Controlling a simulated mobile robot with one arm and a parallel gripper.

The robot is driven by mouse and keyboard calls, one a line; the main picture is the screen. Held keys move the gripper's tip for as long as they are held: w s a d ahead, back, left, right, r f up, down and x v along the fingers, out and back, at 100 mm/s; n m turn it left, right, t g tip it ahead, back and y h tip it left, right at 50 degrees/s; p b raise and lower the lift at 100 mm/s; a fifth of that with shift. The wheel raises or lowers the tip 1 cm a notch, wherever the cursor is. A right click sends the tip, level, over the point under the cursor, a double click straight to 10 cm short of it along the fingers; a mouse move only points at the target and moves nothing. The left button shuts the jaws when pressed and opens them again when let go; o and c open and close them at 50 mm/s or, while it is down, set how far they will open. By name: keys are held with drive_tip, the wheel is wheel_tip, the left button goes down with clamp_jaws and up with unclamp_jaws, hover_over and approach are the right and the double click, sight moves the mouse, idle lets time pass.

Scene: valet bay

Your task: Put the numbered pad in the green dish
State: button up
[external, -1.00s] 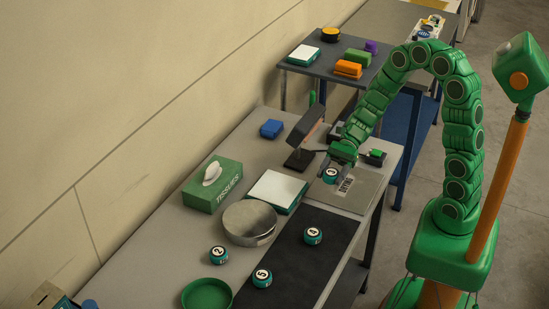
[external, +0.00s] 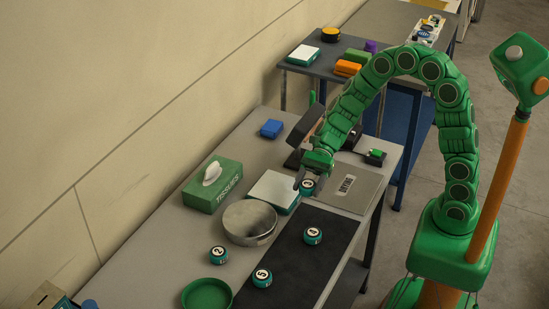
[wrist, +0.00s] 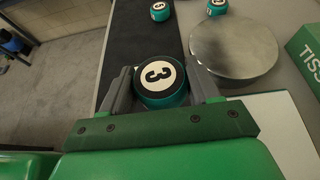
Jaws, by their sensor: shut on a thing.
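My gripper (external: 309,181) is shut on a round teal pad (wrist: 161,81) with a black top and a white disc numbered 3. In the wrist view the pad sits between the two grey fingers, number facing up. In the external view the held pad (external: 308,187) is over the table near the white-topped box and the grey plate; its exact height is hard to tell. The round green dish (external: 207,294) lies at the near end of the table, apart from my gripper, and looks empty. It is not seen in the wrist view.
Similar pads numbered 2 (external: 218,254), 5 (external: 262,278) and 4 (external: 313,235) stand between my gripper and the dish. A round metal tin (external: 249,223), a white-topped box (external: 272,190), a tissue box (external: 213,186) and a dark mat (external: 330,252) are also on the table.

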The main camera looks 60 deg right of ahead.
drive_tip(key=s+a+r+n+g, duration=0.1)
drive_tip(key=a+r, duration=0.1)
drive_tip(key=a, duration=1.3)
drive_tip(key=s+a+r+n+g, duration=0.1)
drive_tip(key=a+r+g, duration=0.15)
drive_tip(key=a, duration=1.35)
hover_over(225, 290)
drive_tip(key=shift+t, duration=0.35)
drive_tip(key=f, duration=0.5)
drive_tip(key=s+f, duration=0.1)
drive_tip(key=f, duration=0.2)
drive_tip(key=shift+d+f, duration=0.15)
drive_tip(key=shift+d, duration=0.25)
drive_tip(key=shift+w+a+f, duration=0.45)
drive_tip(key=shift+f, duration=1.8)
drive_tip(key=shift+f, duration=0.45)
